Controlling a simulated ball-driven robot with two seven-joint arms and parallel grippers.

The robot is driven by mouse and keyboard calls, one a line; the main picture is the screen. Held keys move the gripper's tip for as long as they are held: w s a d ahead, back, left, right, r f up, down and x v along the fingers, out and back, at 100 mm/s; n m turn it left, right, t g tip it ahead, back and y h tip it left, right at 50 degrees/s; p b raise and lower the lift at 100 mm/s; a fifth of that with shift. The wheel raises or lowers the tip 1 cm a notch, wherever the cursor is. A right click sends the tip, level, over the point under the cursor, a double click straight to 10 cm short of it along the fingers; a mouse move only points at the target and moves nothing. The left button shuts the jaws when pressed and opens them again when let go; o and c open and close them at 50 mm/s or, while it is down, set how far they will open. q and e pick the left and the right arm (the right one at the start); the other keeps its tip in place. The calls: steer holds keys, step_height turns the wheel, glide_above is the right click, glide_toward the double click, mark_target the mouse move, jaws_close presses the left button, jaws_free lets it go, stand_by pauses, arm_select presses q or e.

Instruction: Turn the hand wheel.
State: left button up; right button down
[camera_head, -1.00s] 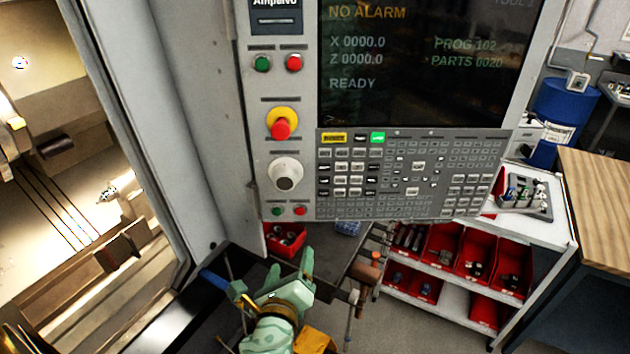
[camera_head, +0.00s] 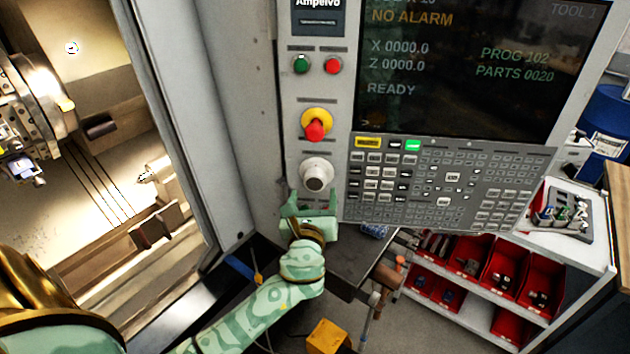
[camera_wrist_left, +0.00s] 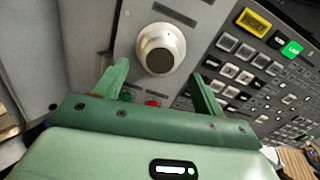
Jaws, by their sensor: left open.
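The hand wheel (camera_head: 316,175) is a round white knob with a grey face on the control panel, below the red and yellow stop button. It also shows in the left wrist view (camera_wrist_left: 160,48), ahead of the fingers. My left gripper (camera_head: 309,202) is green and stands just below the hand wheel in the head view. In the left wrist view its two fingers (camera_wrist_left: 158,82) are spread apart with nothing between them. The wheel lies beyond the fingertips, roughly centred between them. The gripper hides the small buttons under the wheel in the head view. My right gripper is not in view.
The red and yellow stop button (camera_head: 316,124) is right above the wheel. The keypad (camera_head: 440,185) is close on the right. The open machine bay (camera_head: 100,180) is at the left. A shelf with red bins (camera_head: 505,265) stands at the lower right.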

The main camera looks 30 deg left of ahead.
mark_target(315, 186)
arm_select(q)
steer(key=x, duration=0.5)
steer(key=shift+s, duration=0.1)
steer(key=shift+c, duration=0.9)
steer(key=c, duration=0.8)
